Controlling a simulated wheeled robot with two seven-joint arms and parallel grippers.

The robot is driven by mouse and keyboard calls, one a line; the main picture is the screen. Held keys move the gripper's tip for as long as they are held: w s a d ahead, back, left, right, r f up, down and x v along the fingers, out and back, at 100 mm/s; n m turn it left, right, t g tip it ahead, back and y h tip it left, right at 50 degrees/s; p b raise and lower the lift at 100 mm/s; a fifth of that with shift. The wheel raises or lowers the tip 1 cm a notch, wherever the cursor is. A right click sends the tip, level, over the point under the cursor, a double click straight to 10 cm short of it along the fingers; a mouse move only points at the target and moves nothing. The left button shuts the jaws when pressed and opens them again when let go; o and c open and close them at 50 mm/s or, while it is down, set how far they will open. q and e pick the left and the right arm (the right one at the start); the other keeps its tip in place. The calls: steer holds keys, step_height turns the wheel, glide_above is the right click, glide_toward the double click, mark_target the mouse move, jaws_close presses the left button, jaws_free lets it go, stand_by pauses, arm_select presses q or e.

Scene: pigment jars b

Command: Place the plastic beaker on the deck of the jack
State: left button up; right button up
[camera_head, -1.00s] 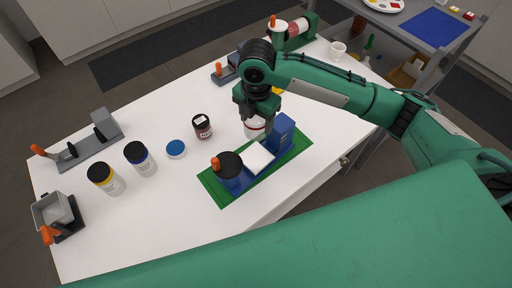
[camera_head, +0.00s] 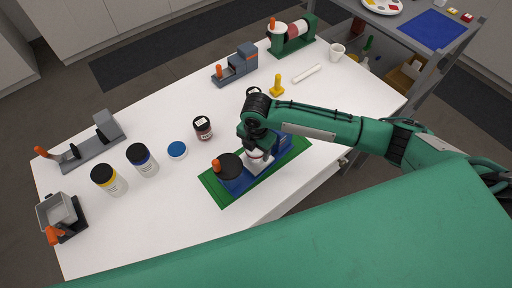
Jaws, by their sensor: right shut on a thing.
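The plastic beaker (camera_head: 256,160), a white vessel with a red band, is in my right gripper (camera_head: 257,150). The gripper points down and is shut on the beaker; its fingers and wrist cover much of it. The jack is the blue device (camera_head: 234,184) with a black round knob and orange grip at its left end. The gripper hides part of the deck and of the blue block at the right end. My left gripper is not in view.
The jack stands on a green mat (camera_head: 212,191). A dark-lidded red jar (camera_head: 203,129), a blue lid (camera_head: 177,150) and two jars (camera_head: 142,160) stand to the left. A yellow piece (camera_head: 277,86), a white rod (camera_head: 307,74) and a white cup (camera_head: 337,52) are farther back.

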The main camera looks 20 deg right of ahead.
steer(key=shift+f, duration=0.1)
steer(key=o, duration=0.9)
steer(key=shift+o, duration=0.2)
step_height(320, 180, up, 12)
steer(key=b, duration=0.2)
steer(key=shift+s, duration=0.1)
